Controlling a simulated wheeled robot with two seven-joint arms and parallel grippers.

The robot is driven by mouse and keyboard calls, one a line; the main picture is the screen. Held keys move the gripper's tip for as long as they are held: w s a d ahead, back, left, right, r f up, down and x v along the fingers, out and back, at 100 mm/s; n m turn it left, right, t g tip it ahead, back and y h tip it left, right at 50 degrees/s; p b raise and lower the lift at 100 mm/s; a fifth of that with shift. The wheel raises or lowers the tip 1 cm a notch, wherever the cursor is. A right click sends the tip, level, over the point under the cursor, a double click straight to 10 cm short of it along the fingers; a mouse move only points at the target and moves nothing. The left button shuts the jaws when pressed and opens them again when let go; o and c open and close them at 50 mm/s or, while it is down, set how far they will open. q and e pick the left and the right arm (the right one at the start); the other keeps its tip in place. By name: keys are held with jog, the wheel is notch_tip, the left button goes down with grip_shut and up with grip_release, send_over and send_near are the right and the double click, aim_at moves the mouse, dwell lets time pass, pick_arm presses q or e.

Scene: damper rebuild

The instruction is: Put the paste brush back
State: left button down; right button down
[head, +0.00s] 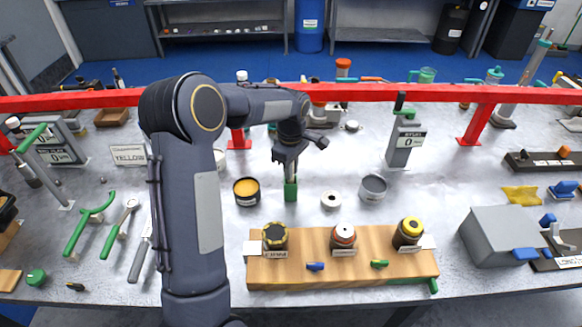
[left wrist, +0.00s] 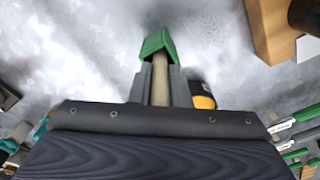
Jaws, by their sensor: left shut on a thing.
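My left gripper (head: 290,172) points down over the middle of the table and is shut on the paste brush (head: 290,191). The brush hangs with its green end down, just right of an open tin of yellow paste (head: 247,188). In the left wrist view, the brush's pale shaft (left wrist: 160,82) runs between the grey fingers to the green end (left wrist: 157,43). The tin (left wrist: 203,100) shows partly behind the fingers. I cannot tell whether the green end touches the table. My right gripper is not in view.
A white ring (head: 330,200) and a grey cup (head: 373,187) stand right of the brush. A wooden board (head: 400,262) with several labelled jars lies in front. A red rail (head: 420,93) crosses behind. A grey box (head: 505,236) stands at the right.

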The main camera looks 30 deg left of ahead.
pick_arm(q)
jog(key=shift+f, duration=0.1)
jog(key=c, duration=1.4)
grip_release()
jog(key=shift+o, duration=0.2)
notch_tip(320, 180, up, 12)
jog(key=shift+s+r+b, duration=0.1)
jog(key=shift+r+b, duration=0.1)
jog(key=shift+b, duration=0.15)
jog(key=s+d+r+m+t+h, duration=0.1)
jog(key=s+d+r+m+t, duration=0.2)
jog(key=s, duration=0.6)
jog(key=s+d+f+m+t+h, duration=0.1)
jog(key=s+d+m, duration=0.3)
jog(key=s, duration=0.6)
jog(key=s+d+f+m+t+h, duration=0.1)
jog(key=s+d+f+m, duration=0.3)
jog(key=s+m, duration=0.4)
jog(key=shift+s+d+f+t+h, duration=0.2)
jog(key=shift+s+f+t+h, duration=0.15)
jog(key=shift+s, duration=0.6)
